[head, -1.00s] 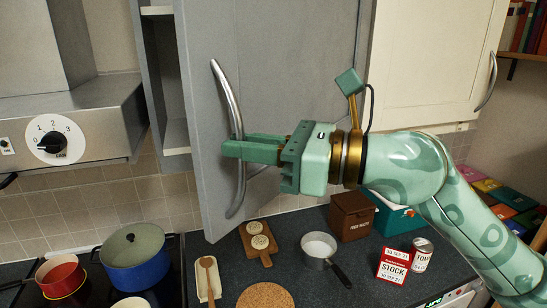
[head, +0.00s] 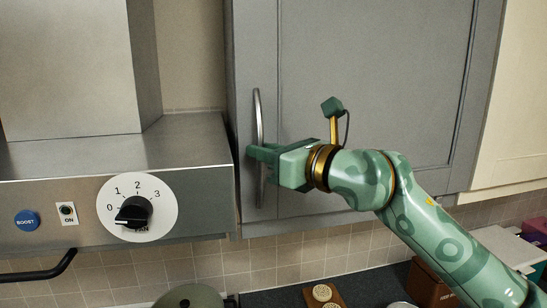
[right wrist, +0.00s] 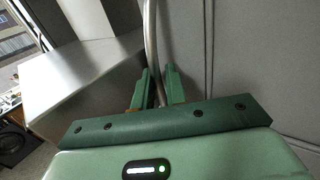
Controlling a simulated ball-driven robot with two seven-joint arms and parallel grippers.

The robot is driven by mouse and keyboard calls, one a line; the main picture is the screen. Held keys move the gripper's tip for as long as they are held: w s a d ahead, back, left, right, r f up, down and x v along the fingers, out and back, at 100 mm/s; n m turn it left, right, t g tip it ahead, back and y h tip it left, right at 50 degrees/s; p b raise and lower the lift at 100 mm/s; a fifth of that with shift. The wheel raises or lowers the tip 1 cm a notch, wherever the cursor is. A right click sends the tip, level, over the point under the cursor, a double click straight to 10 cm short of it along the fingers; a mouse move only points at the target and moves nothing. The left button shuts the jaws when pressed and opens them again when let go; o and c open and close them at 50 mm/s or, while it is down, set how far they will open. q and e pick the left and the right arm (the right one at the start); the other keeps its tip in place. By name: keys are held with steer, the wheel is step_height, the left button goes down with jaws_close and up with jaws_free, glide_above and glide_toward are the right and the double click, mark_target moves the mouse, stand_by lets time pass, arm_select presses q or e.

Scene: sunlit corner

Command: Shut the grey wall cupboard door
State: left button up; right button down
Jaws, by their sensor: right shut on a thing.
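The grey wall cupboard door (head: 370,80) fills the middle of the head view and lies flat against its cabinet, with no gap that I can see. Its upright curved metal handle (head: 259,115) is near the door's left edge. My right gripper (head: 256,152) is shut on the handle. In the right wrist view the handle (right wrist: 151,40) runs down between the two fingers (right wrist: 159,88) beside the grey door (right wrist: 240,50). My left gripper is in neither view.
A steel cooker hood (head: 70,160) with a dial (head: 137,208) stands close to the left of the cupboard. A cream cupboard (head: 515,130) is to the right. Below, the dark counter (head: 275,298) holds a board with round pieces (head: 324,293) and a brown box (head: 428,285).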

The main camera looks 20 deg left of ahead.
steer(key=shift+a+r, duration=0.15)
steer(key=shift+a, duration=0.15)
steer(key=c, duration=1.8)
jaws_free()
steer(key=shift+o, duration=0.2)
steer(key=shift+w+a, duration=0.15)
steer(key=shift+a, duration=0.05)
steer(key=shift+d, duration=0.1)
